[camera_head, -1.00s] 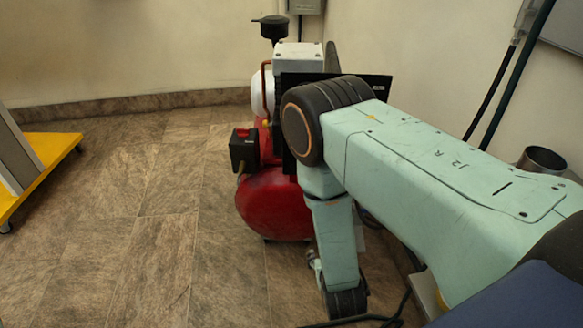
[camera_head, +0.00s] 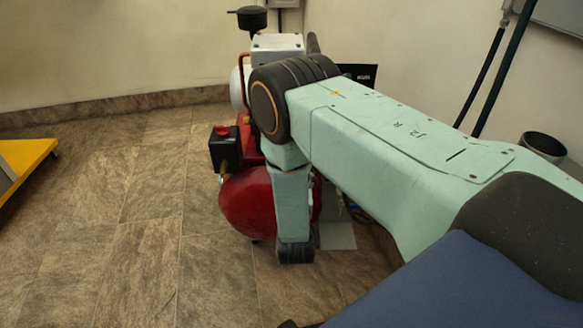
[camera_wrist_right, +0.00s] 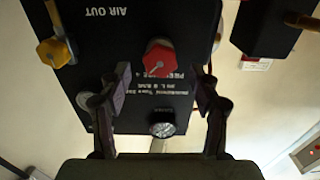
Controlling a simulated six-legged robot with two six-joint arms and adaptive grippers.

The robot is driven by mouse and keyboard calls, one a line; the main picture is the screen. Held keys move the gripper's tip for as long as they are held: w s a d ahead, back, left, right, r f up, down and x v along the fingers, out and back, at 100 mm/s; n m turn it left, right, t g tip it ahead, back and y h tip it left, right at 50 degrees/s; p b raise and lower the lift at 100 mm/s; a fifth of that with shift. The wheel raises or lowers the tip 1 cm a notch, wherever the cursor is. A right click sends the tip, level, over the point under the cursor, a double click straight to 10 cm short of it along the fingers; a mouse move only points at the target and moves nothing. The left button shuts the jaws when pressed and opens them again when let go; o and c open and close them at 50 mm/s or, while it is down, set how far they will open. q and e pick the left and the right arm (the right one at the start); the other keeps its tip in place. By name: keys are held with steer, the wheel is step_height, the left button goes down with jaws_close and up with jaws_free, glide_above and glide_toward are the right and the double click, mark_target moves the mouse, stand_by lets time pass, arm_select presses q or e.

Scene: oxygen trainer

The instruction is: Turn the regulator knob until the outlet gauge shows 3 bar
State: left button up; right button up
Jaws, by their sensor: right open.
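A red knob (camera_wrist_right: 160,58) with a pale pointer line sits on a black panel (camera_wrist_right: 135,20) in the right wrist view, which shows the panel upside down. Lettering beside the knob includes PRESSURE. My right gripper (camera_wrist_right: 156,88) is open and empty, one finger on each side of the picture, with the knob between and beyond the fingertips. I cannot tell any contact. In the head view my right arm hides its gripper and the knob. My left gripper is not in view.
A yellow knob (camera_wrist_right: 55,52) sits beside AIR OUT on the panel. A dark box (camera_wrist_right: 275,25) is at upper right. In the head view a red compressor tank (camera_head: 245,205) stands behind my right arm. A yellow platform edge (camera_head: 25,160) is at left; floor between is clear.

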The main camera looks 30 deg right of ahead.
steer(key=shift+b+x, duration=0.3)
steer(key=shift+x, duration=1)
steer(key=shift+c, duration=0.6)
steer(key=c, duration=1.1)
